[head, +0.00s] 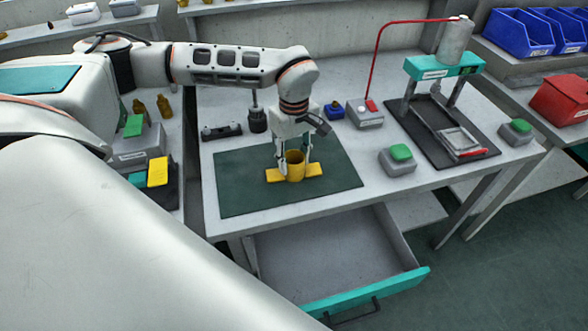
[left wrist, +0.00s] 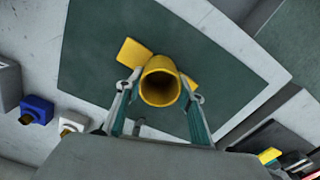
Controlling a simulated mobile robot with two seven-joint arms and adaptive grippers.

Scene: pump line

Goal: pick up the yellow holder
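The yellow holder (head: 295,168) is an upright, open-topped cup with flat feet on opposite sides. It stands on the dark green mat (head: 235,190) on the table. My left gripper (head: 294,160) points down over it with one finger on each side of the cup. The left wrist view shows the holder (left wrist: 160,82) between the fingertips of the left gripper (left wrist: 161,82), with narrow gaps beside the rim, so the fingers look open. Whether a tip touches lower down is hard to see. My right gripper is not in view.
Behind the mat lie a black block (head: 221,131) and a small blue box (head: 334,110). To the right are a green-button box (head: 398,159) and a teal press (head: 445,66). An open drawer (head: 365,292) juts out below the table's front edge.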

